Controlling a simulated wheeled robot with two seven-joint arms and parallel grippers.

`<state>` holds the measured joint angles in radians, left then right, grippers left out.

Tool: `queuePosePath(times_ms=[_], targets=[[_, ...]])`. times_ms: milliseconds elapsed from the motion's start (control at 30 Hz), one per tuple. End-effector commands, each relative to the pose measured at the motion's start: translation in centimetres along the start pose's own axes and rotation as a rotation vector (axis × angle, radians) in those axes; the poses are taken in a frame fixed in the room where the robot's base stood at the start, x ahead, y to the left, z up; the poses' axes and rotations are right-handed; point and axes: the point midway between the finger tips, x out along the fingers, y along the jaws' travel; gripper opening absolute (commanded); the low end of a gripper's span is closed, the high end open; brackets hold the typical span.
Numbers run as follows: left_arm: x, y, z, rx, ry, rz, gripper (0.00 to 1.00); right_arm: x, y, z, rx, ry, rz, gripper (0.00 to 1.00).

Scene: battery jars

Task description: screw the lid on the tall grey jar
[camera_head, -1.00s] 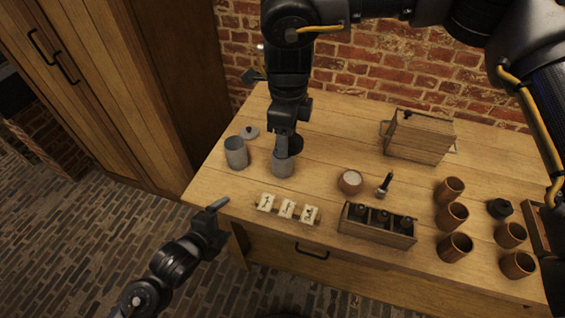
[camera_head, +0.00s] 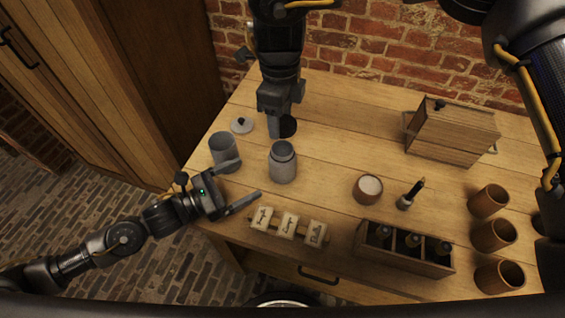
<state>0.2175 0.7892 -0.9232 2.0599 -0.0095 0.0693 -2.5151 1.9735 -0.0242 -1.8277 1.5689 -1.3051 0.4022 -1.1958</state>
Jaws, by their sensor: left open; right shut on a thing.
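A grey jar with a narrower neck (camera_head: 283,165) stands upright on the table, its top uncovered. A wider grey jar (camera_head: 224,152) stands to its left; I cannot tell clearly which is taller. A pale grey lid with a dark knob (camera_head: 241,125) lies behind that jar. My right gripper (camera_head: 284,119) is above and behind the necked jar, apart from it. It is shut on a dark round piece (camera_head: 288,128) that looks like a lid, partly hidden by the fingers. My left gripper (camera_head: 250,178) is open and empty, left of the necked jar, its fingers pointing towards it.
Several pale labelled tiles (camera_head: 289,225) lie at the front edge. A wooden box with dark bottles (camera_head: 403,250), a small bowl (camera_head: 368,188), an upright tool (camera_head: 409,195) and wooden cups (camera_head: 489,201) are to the right. A wooden chest (camera_head: 452,132) stands at the back.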

Motion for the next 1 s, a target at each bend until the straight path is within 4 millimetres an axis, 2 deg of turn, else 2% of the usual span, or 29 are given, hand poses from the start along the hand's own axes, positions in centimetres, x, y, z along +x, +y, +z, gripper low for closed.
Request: queuePosePath(times_ms=[233,367,800,1000], targets=[[0.1,0.0,0.0,-0.003,0.000,0.002,0.88,0.0,0.0,0.0,0.000,0.000,0.000,0.32],[1.1,0.1,0.1,-0.004,-0.002,0.002,0.88,0.0,0.0,0.0,0.000,0.000,0.000,0.32],[8.6,0.1,0.1,-0.004,-0.002,0.002,0.88,0.0,0.0,0.0,0.000,0.000,0.000,0.32],[11.0,0.0,0.1,-0.005,-0.001,0.001,0.88,0.0,0.0,0.0,0.000,0.000,0.000,0.32]])
